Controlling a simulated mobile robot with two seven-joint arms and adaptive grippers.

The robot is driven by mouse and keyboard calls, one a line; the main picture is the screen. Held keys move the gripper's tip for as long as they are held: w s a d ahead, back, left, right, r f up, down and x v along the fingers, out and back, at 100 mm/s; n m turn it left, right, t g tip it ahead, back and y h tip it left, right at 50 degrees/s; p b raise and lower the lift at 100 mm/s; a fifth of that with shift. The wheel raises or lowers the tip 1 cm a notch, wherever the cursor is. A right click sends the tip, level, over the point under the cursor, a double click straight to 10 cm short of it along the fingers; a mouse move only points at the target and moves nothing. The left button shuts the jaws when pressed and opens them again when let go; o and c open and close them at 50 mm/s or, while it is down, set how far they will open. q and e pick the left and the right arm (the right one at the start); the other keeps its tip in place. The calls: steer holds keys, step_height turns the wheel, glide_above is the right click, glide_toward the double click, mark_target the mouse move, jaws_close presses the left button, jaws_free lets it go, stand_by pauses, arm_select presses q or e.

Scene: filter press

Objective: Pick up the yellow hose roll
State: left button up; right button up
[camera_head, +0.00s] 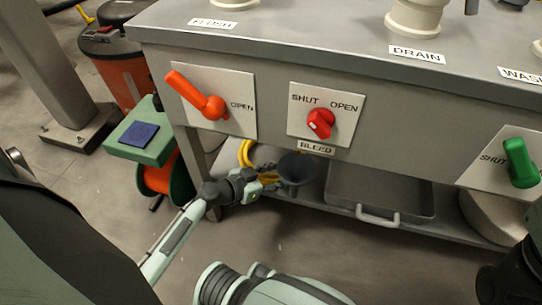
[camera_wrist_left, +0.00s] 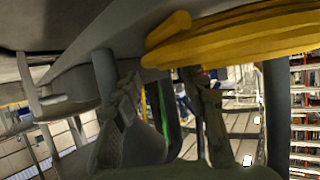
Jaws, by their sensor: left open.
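The yellow hose roll (camera_head: 245,152) lies on the lower shelf under the bench in the head view, partly hidden by my left gripper and a dark grey funnel. In the left wrist view the yellow hose roll (camera_wrist_left: 250,35) fills the upper right, close to the fingers. My left gripper (camera_head: 268,179) reaches in at the shelf's front edge, right by the roll. In the left wrist view its two fingers (camera_wrist_left: 165,105) are apart, with the roll's edge above and beside the right-hand finger. I cannot tell whether they touch it. My right gripper does not clearly show.
The dark grey funnel (camera_head: 296,170) stands just right of my left gripper. A grey tray (camera_head: 380,213) with a handle sits further right on the shelf. The bench front (camera_head: 270,110) with valve handles overhangs the shelf. A green box with a blue pad (camera_head: 139,134) is at left.

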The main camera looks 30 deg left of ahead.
arm_select(q)
steer(key=shift+x, duration=1.2)
steer(key=shift+s, duration=0.1)
jaws_close()
